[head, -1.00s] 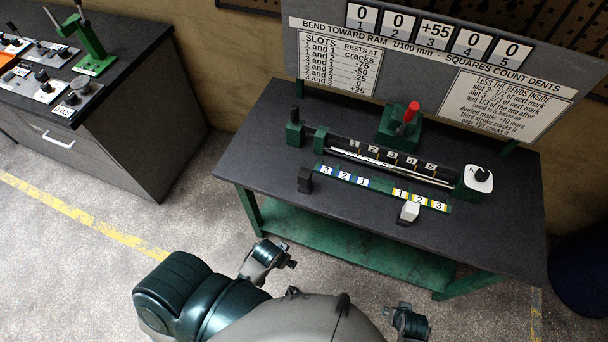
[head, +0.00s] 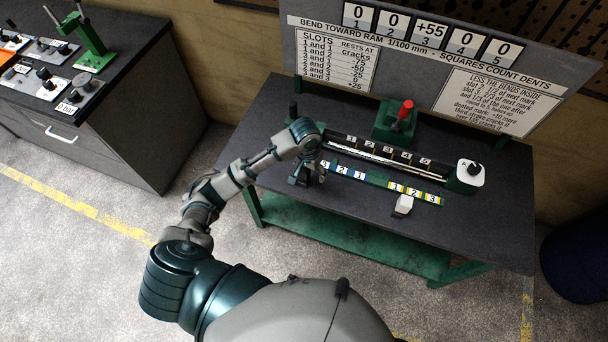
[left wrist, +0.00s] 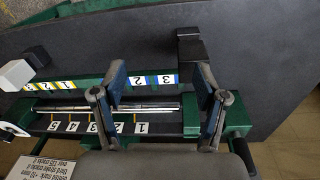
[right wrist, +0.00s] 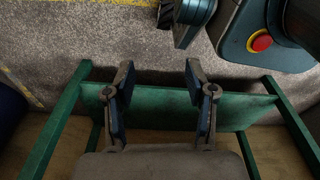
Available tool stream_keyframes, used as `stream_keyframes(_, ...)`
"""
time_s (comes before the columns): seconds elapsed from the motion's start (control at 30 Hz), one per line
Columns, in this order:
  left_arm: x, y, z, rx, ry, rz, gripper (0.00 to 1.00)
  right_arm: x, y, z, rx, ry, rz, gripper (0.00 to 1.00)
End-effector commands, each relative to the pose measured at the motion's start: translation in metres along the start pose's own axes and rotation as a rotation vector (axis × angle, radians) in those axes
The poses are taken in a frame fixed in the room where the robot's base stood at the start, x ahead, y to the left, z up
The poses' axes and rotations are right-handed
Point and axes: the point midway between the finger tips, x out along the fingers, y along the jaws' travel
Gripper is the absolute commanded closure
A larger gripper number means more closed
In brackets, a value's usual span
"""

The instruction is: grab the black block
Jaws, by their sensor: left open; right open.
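The black block (left wrist: 190,48) stands on the dark table top, beside the end of the blue-marked "3" of the number strip. In the left wrist view it lies just beyond the fingertips, closer to the right-hand finger than to the middle of the gap. My left gripper (left wrist: 170,85) is open and empty, with its fingers spread above the green fixture. In the head view the left gripper (head: 308,175) is over the block's place and mostly hides it. My right gripper (right wrist: 158,88) is open and empty, near the table's green lower frame; it is not in the head view.
The green fixture with numbered slots (head: 385,153) lies just behind the strip. A white block (head: 403,205) stands at the strip's right part. The table's front right is clear.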

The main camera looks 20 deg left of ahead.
Motion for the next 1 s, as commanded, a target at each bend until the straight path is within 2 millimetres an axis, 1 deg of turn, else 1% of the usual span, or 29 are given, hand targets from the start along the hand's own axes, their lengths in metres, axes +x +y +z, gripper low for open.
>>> stream_keyframes(0.03,-0.017,-0.013,-0.013,-0.037,-0.008,-0.026,0.27,0.010,-0.001,0.021,-0.002,-0.016,-0.001,0.44)
stream_keyframes(0.1,-0.034,-0.027,-0.023,-0.085,-0.027,-0.047,0.27,0.018,-0.001,0.045,-0.005,-0.027,-0.001,0.44)
stream_keyframes(0.13,-0.041,-0.031,-0.026,-0.104,-0.034,-0.053,0.27,0.021,-0.001,0.054,-0.006,-0.030,-0.002,0.44)
stream_keyframes(0.23,-0.055,-0.041,-0.033,-0.147,-0.048,-0.067,0.27,0.025,-0.001,0.072,-0.009,-0.036,-0.002,0.44)
stream_keyframes(0.27,-0.058,-0.043,-0.035,-0.154,-0.050,-0.069,0.27,0.025,-0.001,0.075,-0.009,-0.036,-0.002,0.44)
stream_keyframes(0.33,-0.056,-0.046,-0.035,-0.166,-0.056,-0.073,0.27,0.026,-0.001,0.080,-0.010,-0.038,-0.002,0.44)
stream_keyframes(0.37,-0.053,-0.046,-0.035,-0.167,-0.058,-0.073,0.27,0.026,-0.001,0.080,-0.010,-0.038,-0.002,0.44)
stream_keyframes(0.47,-0.036,-0.048,-0.034,-0.167,-0.061,-0.073,0.27,0.025,-0.001,0.080,-0.010,-0.038,-0.002,0.44)
stream_keyframes(0.7,0.022,-0.051,-0.031,-0.166,-0.058,-0.072,0.27,0.022,-0.001,0.079,-0.010,-0.039,-0.002,0.44)
stream_keyframes(0.8,0.041,-0.052,-0.029,-0.166,-0.057,-0.072,0.27,0.021,-0.001,0.079,-0.010,-0.039,-0.002,0.44)
stream_keyframes(0.9,0.054,-0.052,-0.029,-0.165,-0.056,-0.071,0.27,0.021,-0.001,0.079,-0.010,-0.040,-0.002,0.44)
stream_keyframes(1.0,0.061,-0.052,-0.029,-0.163,-0.054,-0.071,0.27,0.021,-0.001,0.079,-0.010,-0.040,-0.002,0.44)
